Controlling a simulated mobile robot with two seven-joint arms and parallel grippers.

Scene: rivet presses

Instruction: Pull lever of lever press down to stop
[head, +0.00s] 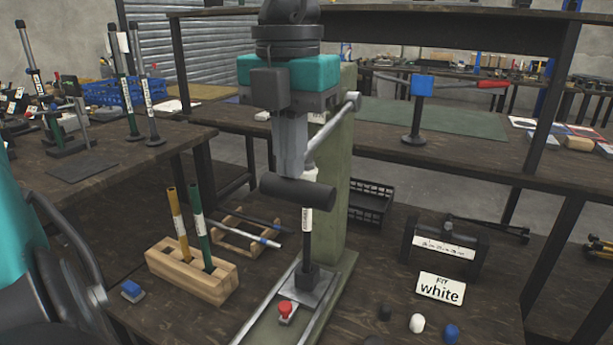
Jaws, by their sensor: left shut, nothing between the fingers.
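The lever press has a pale green column (335,175) and a green base on the table. Its grey lever rod (330,128) slopes down and to the left from the pivot (354,101) to a thick black cylindrical handle (298,192). My left gripper (293,172), teal and grey, points down with its fingers shut and empty. The fingertips are right at the handle's top or far side; I cannot tell whether they touch. Below the handle, a dark rod (307,237) with a white label stands on the base plate. The upper column is partly hidden. My right gripper is out of view.
A wooden block (192,270) with two upright rods and a small wooden rack (245,232) stand left of the press. A sign reading "white" (440,289), several small caps and a black stand (445,247) are on the right. A shelf (440,32) crosses behind.

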